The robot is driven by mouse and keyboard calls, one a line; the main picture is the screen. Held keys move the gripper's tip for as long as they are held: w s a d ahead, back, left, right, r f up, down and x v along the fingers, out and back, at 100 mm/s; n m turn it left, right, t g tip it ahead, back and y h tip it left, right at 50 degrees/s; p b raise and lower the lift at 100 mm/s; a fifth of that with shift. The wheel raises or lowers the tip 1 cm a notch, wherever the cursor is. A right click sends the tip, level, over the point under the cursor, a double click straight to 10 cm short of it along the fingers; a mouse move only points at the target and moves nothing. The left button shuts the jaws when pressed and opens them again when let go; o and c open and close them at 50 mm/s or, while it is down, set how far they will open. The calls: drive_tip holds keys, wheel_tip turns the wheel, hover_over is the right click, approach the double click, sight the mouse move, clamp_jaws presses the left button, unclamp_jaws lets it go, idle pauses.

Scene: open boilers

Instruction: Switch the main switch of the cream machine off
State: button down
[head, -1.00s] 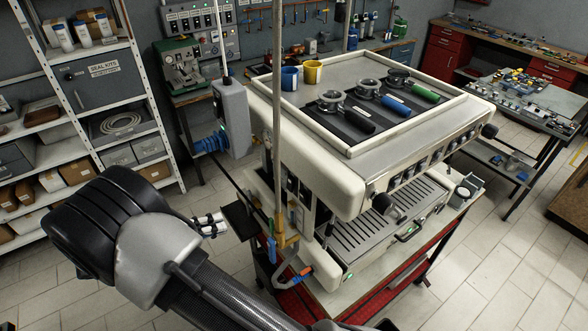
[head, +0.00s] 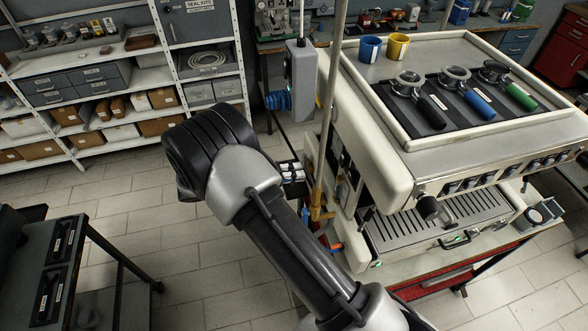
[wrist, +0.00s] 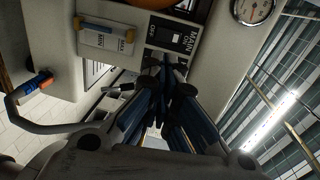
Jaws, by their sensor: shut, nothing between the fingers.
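The cream machine (head: 395,165) stands on a bench at the right of the head view. Its side panel (wrist: 210,50) fills the upper part of the wrist view. The main switch (wrist: 163,34) is a black plate on that panel, labelled MAIN with ON lettering; its rocker position is too small to tell. My gripper (wrist: 168,62) is shut and empty, its fingertips just below the switch plate; I cannot tell whether they touch it.
A second labelled device (wrist: 106,38) sits left of the switch, and a gauge (wrist: 252,10) to its right. Cups and portafilters sit on top of the machine.

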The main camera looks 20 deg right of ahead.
drive_tip(key=p, duration=0.2)
approach(347, 167)
drive_tip(key=d, duration=0.5)
drive_tip(key=shift+w+f, duration=0.1)
drive_tip(key=shift+f, duration=0.05)
drive_tip(key=shift+d+f, duration=0.1)
drive_tip(key=shift+d, duration=0.1)
drive_tip(key=shift+d+f, duration=0.3)
drive_tip(key=shift+d, duration=0.1)
